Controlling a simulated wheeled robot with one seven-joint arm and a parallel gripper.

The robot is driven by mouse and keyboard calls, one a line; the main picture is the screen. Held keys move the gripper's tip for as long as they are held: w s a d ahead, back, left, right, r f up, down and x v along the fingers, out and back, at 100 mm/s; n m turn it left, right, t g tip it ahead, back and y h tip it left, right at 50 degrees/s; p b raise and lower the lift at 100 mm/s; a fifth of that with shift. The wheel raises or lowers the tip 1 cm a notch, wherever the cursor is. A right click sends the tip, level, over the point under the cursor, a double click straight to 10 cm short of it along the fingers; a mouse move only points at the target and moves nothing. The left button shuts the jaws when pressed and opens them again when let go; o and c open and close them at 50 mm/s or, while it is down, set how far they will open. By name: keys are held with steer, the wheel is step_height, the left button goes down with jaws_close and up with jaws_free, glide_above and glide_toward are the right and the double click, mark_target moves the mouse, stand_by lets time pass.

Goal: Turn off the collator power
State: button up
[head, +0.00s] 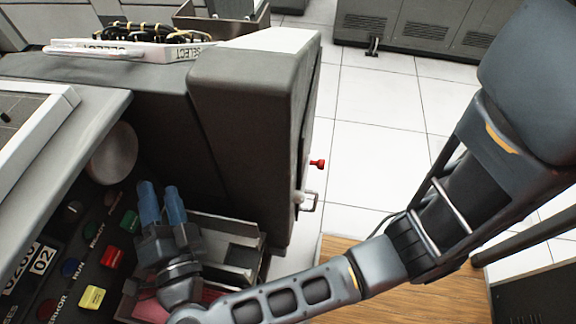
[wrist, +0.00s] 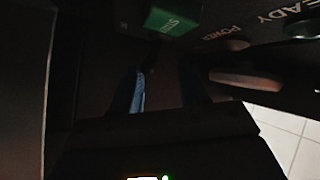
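The collator is the large dark grey machine (head: 245,95) at left and centre in the head view. Its control panel (head: 125,180) at lower left carries a dark round knob (head: 73,210) and green, red and yellow push buttons. In the wrist view a POWER label (wrist: 224,33) sits beside a dim round piece (wrist: 236,45), near a green button (wrist: 172,20). I cannot tell which control switches the power. My gripper (head: 161,200), with blue fingertips, is in front of the panel, right of the green button. Its fingers are apart and nothing shows between them.
A red knob (head: 317,164) and a metal handle (head: 309,201) stick out of the collator's right side. An open metal tray (head: 215,245) lies close behind my gripper. A wooden surface (head: 385,290) is below my arm. White tiled floor (head: 375,110) is clear beyond.

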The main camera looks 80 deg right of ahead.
steer(key=s+a+r+n+y+p, duration=0.1)
steer(key=s+a+n+y+p, duration=0.1)
steer(key=s+a+n, duration=0.3)
steer(key=s+d+r+n+t+y+p, duration=0.1)
steer(key=s+d+r+n+t+y, duration=0.25)
steer(key=r+t, duration=0.2)
steer(key=s+d+r+n+t+y+p, duration=0.1)
steer(key=s+d+r+n+t+y, duration=0.1)
steer(key=s+r+n+t, duration=0.3)
steer(key=s+r+n+g+y+p, duration=0.1)
steer(key=s+n+g+y, duration=0.6)
steer(key=s, duration=0.5)
steer(key=n+y, duration=0.1)
steer(key=n, duration=0.1)
steer(key=shift+s+a+r+n+y+p, duration=0.15)
steer(key=shift+a+n+y+p, duration=0.1)
steer(key=shift+n+y+p, duration=0.15)
steer(key=shift+c, duration=0.4)
